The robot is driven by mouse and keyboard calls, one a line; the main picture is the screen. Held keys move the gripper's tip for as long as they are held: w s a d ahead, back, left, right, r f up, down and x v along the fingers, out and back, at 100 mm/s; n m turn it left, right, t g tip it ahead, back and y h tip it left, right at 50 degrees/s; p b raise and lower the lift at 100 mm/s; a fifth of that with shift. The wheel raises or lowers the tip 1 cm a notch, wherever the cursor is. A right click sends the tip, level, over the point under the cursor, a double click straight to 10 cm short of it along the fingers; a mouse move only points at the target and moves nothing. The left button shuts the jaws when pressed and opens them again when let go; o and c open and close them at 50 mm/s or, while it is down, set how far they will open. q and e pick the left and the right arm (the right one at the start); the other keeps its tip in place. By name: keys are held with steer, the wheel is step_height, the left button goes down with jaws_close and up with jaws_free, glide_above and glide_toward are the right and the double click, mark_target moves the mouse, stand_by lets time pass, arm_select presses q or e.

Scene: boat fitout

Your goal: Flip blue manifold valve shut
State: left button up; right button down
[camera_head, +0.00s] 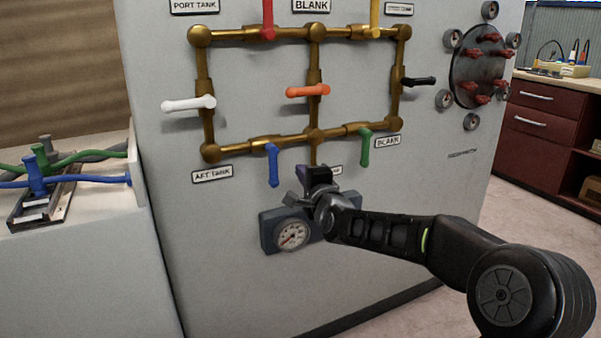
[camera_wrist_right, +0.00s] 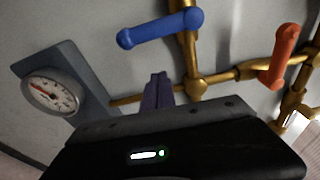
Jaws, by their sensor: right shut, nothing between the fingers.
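The blue valve handle (camera_head: 273,165) hangs down from the lower brass pipe of the manifold, between the AFT TANK label and my right gripper. It stands across its pipe. In the right wrist view the blue handle (camera_wrist_right: 160,29) shows near the top, its pipe running down behind it. My right gripper (camera_head: 302,182) is just right of and slightly below the handle, above the gauge. Its fingers (camera_wrist_right: 158,92) are shut and empty, with a visible gap to the blue handle in the wrist view. My left gripper is not in view.
A green handle (camera_head: 365,148) hangs right of my gripper, and an orange handle (camera_head: 307,91) sits above. A round gauge (camera_head: 292,235) on a grey block is below. White, red, yellow and black handles are also on the manifold. A bench with hoses (camera_head: 60,178) stands left.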

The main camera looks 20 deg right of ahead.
steer(key=s+a, duration=0.1)
steer(key=s, duration=0.7)
steer(key=shift+a+r, duration=0.25)
steer(key=shift+a, duration=0.1)
